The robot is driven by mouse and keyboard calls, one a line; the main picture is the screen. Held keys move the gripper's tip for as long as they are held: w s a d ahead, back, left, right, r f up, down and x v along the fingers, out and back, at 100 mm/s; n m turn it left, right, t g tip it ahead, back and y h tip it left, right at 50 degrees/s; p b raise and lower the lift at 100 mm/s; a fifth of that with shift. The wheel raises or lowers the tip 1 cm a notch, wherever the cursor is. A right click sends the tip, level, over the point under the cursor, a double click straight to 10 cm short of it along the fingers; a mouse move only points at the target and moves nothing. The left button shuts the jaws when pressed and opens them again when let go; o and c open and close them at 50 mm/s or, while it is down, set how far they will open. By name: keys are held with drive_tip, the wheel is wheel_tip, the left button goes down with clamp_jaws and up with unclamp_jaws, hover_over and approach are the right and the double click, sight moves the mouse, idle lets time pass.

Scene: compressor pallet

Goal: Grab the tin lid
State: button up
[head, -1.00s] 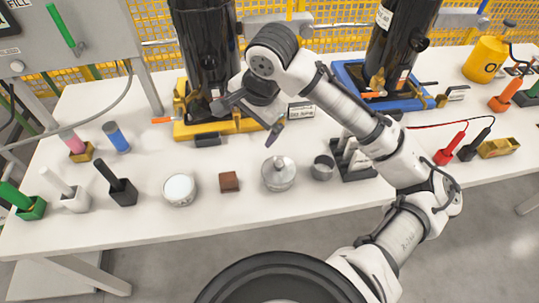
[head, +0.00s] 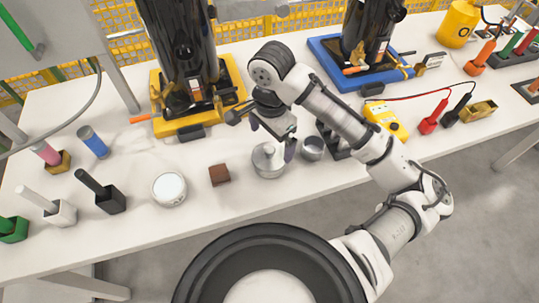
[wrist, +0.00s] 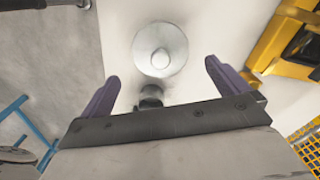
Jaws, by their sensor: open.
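The tin lid (head: 267,158) is a round silver lid with a pale knob, on a low round tin near the table's front edge in the head view. In the wrist view the lid (wrist: 160,60) lies just beyond my fingertips, roughly centred between them. My gripper (head: 263,134) is open and empty, above and slightly behind the lid, with one finger close to its right side in the picture. In the wrist view its two purple fingers (wrist: 163,72) stand wide apart. I cannot tell whether any finger touches the tin.
A grey cup (head: 312,148) stands close right of the tin, a brown block (head: 219,175) to its left, then a white round container (head: 169,188). Black cylinders stand behind on a yellow base (head: 222,118) and a blue base (head: 335,72). A yellow meter (head: 386,119) lies right.

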sight(270, 150)
drive_tip(key=shift+a+f, duration=0.15)
drive_tip(key=shift+f, duration=2.55)
drive_tip(key=c, duration=0.9)
drive_tip(key=shift+r, duration=0.15)
